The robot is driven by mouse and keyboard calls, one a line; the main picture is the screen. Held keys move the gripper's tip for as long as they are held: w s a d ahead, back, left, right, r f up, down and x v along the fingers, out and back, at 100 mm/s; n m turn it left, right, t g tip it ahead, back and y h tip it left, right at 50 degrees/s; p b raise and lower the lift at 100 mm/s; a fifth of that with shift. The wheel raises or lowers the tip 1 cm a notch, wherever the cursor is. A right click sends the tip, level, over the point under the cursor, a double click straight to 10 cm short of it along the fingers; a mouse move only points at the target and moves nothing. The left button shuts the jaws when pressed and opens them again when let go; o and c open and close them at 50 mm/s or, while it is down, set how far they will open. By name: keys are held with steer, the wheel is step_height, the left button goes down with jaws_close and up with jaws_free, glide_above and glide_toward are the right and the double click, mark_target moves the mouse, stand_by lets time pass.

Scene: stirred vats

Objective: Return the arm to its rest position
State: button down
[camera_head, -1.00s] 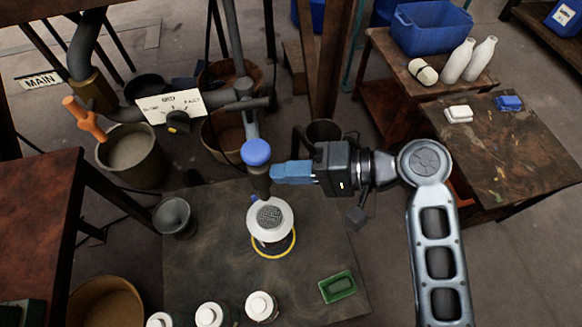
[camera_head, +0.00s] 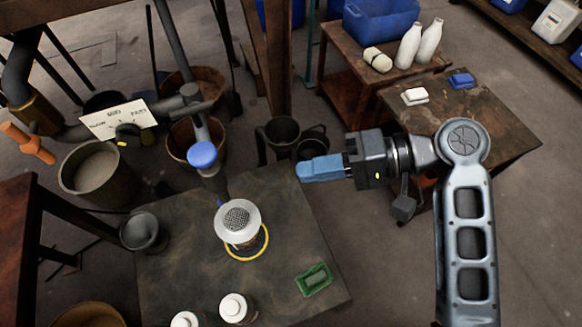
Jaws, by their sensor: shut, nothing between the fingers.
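My gripper (camera_head: 305,171) has blue fingers and is shut with nothing between them. It points left, above the back right part of the dark worktable (camera_head: 180,262). My grey arm comes up from the lower right and bends at a round joint. The gripper is apart from the blue-capped pipe end (camera_head: 203,155) to its left. Below that pipe stands a white vessel with a grated top (camera_head: 238,220), inside a yellow ring (camera_head: 262,246).
Behind my arm, side tables hold a blue bin (camera_head: 381,22), white bottles (camera_head: 409,45) and small blocks (camera_head: 415,96).

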steer(key=shift+d+r, duration=0.15)
steer(key=shift+d, duration=0.3)
steer(key=shift+s, duration=0.1)
steer(key=s+d+f+m+t+h, duration=0.2)
steer(key=s+f+t, duration=0.1)
steer(key=f, duration=0.2)
steer(key=s+d+f+m+t+h, duration=0.2)
steer(key=d+f+h, duration=0.1)
steer(key=f, duration=0.3)
steer(key=s+d+f+t+h, duration=0.2)
steer(key=s+d+t+h, duration=0.3)
steer(key=s, duration=0.4)
steer(key=s+d+r+n+t+h, duration=0.2)
steer(key=s+r, duration=0.4)
steer(key=r, duration=0.2)
steer(key=s+d+r+n+t+h, duration=0.2)
steer(key=s+r, duration=0.4)
steer(key=r, duration=0.1)
steer(key=shift+s+d+r+n, duration=0.3)
steer(key=shift+s+r+n, duration=0.05)
steer(key=shift+r+n, duration=0.05)
